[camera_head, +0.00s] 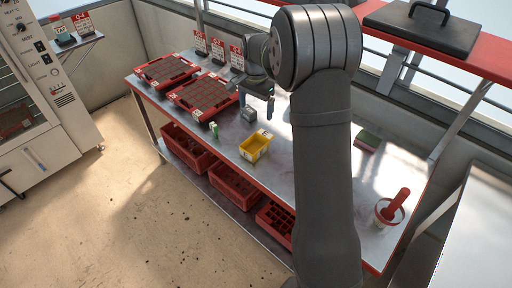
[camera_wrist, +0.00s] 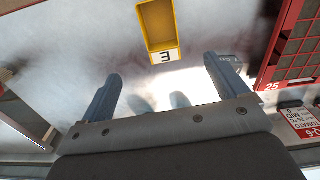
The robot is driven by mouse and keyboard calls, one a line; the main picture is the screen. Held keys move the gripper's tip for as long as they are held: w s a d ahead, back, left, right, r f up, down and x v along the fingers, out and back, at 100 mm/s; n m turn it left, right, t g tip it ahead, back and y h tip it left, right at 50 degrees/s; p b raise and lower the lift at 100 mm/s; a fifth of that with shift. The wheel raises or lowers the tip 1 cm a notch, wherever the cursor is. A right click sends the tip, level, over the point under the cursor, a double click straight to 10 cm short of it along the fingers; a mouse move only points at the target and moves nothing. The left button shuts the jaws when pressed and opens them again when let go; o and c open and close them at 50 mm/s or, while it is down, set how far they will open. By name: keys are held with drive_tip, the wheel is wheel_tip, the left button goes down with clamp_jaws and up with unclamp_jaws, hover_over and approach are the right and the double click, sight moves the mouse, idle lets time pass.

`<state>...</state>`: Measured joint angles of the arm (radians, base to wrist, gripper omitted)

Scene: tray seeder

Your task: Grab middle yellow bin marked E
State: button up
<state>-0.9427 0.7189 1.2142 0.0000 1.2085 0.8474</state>
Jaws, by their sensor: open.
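The yellow bin (camera_head: 250,156) stands upright on the metal bench in the head view, near its front edge. The bin looks empty. My gripper (camera_head: 257,104) is above the bench, behind the bin and apart from it. In the wrist view my gripper (camera_wrist: 162,68) has its two blue fingers wide apart with nothing between them.
A small green and white item (camera_head: 213,129) stands left of the bin. Two red seed trays (camera_head: 203,108) lie at the left. A pot with a red scoop (camera_head: 390,213) stands at the right. Red crates (camera_head: 233,188) fill the lower shelf.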

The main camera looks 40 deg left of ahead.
sight(256, 150)
drive_tip(key=shift+m, duration=0.3)
wheel_tip(256, 150, down, 18)
drive_tip(key=shift+r, duration=0.25)
drive_tip(key=c, duration=1.1)
drive_tip(key=shift+c, duration=0.2)
drive_tip(key=shift+r, duration=0.15)
